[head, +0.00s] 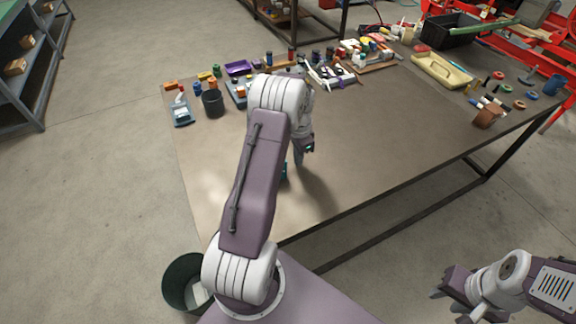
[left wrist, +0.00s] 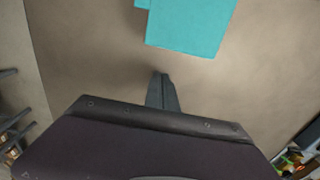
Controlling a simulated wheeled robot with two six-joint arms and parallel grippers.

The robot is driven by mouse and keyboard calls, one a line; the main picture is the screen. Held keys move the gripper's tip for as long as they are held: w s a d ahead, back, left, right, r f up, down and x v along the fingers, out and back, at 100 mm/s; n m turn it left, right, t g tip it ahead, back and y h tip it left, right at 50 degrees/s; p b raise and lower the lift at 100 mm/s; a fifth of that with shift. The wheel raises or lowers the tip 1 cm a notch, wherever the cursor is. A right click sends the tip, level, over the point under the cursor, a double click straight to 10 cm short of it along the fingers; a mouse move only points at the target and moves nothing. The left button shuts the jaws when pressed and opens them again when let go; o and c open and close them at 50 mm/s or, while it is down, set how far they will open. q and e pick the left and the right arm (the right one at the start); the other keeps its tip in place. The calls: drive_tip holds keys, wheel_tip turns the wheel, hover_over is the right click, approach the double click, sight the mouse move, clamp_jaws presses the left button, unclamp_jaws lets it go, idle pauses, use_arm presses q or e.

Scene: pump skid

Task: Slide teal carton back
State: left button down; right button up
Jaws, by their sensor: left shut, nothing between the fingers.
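The teal carton (left wrist: 190,25) lies on the table at the top of the left wrist view, cut off by the frame edge. In the head view only a sliver of the teal carton (head: 284,172) shows beside my left arm, which hides the rest. My left gripper (head: 299,160) points down over the table close to the carton. In the left wrist view its fingers (left wrist: 162,78) are together and empty, with a gap in the picture between them and the carton. My right gripper (head: 455,292) is off the table at the lower right; its finger opening is unclear.
The brown table (head: 370,140) is bare around the carton. A dark cup (head: 213,103), a purple tray (head: 239,68) and several small items line its back edge. A yellow tray (head: 441,70) stands at the back right. A dark bin (head: 180,283) stands on the floor near the front left.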

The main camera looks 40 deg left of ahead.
sight(290, 171)
use_arm(q)
wheel_tip(290, 171, down, 2)
drive_tip(key=shift+f, duration=0.15)
drive_tip(key=s, duration=0.1)
drive_tip(key=s+a, duration=0.1)
drive_tip(key=s, duration=0.1)
drive_tip(key=shift+a+p, duration=0.3)
drive_tip(key=shift+s+a, duration=0.15)
drive_tip(key=shift+s, duration=0.15)
drive_tip(key=shift+w, duration=0.15)
drive_tip(key=s+a, duration=0.2)
drive_tip(key=s, duration=0.2)
drive_tip(key=s+a+p, duration=0.1)
drive_tip(key=s+a, duration=0.1)
drive_tip(key=s, duration=0.2)
drive_tip(key=s+a+p, duration=0.1)
drive_tip(key=s+a, duration=0.1)
drive_tip(key=s, duration=0.2)
drive_tip(key=shift+s+a, duration=0.3)
